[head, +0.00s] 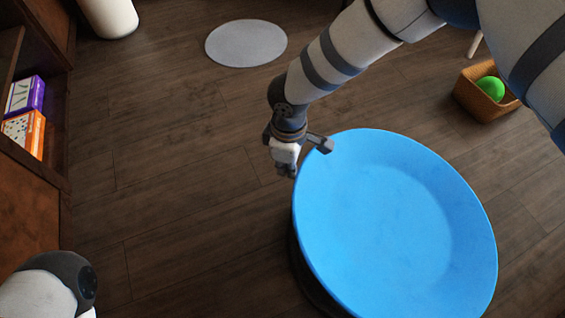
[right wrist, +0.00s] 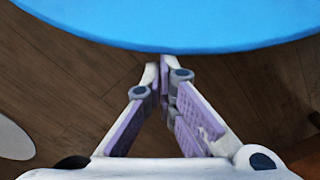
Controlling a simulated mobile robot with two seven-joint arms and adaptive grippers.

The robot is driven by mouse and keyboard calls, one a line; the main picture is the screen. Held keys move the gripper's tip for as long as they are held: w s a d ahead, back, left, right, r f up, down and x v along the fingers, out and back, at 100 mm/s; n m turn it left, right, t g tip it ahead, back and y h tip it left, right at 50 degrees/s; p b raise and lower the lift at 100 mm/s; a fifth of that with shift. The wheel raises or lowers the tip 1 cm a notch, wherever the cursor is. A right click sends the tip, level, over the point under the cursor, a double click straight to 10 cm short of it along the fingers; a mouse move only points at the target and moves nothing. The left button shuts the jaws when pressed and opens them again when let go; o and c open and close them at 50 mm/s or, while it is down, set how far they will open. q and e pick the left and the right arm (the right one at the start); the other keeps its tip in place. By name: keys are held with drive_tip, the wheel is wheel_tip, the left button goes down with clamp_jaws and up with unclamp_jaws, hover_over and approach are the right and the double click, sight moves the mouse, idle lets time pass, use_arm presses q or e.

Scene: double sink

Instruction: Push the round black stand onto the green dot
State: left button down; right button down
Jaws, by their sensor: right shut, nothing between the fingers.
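A large round stand with a bright blue top (head: 400,220) fills the lower right of the head view. A dark side (head: 303,272) shows below its left rim. My right gripper (head: 291,170) is shut and empty at the upper left rim of the blue top. In the right wrist view its closed fingertips (right wrist: 164,63) lie close to the blue edge (right wrist: 165,45); I cannot tell whether they touch. No green dot is in view; the only flat disc on the floor is grey (head: 246,43). My left gripper is not in view.
A wicker basket (head: 478,105) with a green ball (head: 491,88) stands at the upper right. A wooden shelf (head: 30,205) with a purple box (head: 27,96) and an orange box (head: 24,132) lines the left. A white cylinder (head: 108,15) stands at the top left. The wooden floor between is clear.

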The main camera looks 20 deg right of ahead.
sight(323, 184)
drive_tip(key=shift+d, duration=0.1)
